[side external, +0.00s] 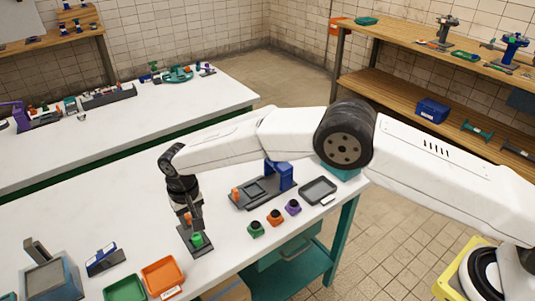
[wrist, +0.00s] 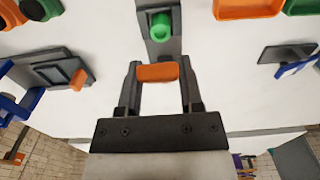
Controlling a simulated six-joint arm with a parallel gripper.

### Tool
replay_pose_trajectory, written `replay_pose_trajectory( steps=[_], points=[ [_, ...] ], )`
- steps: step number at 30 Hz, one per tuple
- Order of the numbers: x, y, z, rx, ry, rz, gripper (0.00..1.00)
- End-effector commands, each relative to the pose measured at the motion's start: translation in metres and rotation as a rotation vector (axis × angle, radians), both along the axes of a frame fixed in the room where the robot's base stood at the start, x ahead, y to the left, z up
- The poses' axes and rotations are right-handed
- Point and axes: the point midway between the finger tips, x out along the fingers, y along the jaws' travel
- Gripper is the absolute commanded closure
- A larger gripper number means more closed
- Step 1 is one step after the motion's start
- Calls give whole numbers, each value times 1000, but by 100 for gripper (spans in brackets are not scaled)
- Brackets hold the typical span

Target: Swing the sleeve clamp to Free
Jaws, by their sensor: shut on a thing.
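The sleeve clamp (side external: 201,250) is a dark grey plate on the white bench, with a green round sleeve (side external: 197,239) standing on it. In the wrist view the clamp's grey plate (wrist: 171,46) is at top centre with the green sleeve (wrist: 160,26) on it. An orange handle (wrist: 158,72) lies crosswise between my fingertips. My gripper (side external: 190,219) points down over the clamp, and in the wrist view my gripper (wrist: 158,76) is shut on the orange handle. No Free marking can be read, and my fingers partly hide the clamp in the side view.
A grey fixture with a blue block (side external: 279,177) stands behind right, beside a dark tray (side external: 318,189). Small green (side external: 256,229), orange (side external: 275,217) and purple (side external: 292,206) pieces lie right. Orange (side external: 162,274) and green (side external: 124,290) trays and a blue-framed stand (side external: 104,259) are front left.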

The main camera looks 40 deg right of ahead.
Motion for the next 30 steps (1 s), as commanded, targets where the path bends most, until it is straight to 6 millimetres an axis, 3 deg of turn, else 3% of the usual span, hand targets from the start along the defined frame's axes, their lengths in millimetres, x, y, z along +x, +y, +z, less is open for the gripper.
replay_pose_trajectory(
  steps=[30],
  points=[
    [12,2,9,6,-7,1,86]
  ],
)
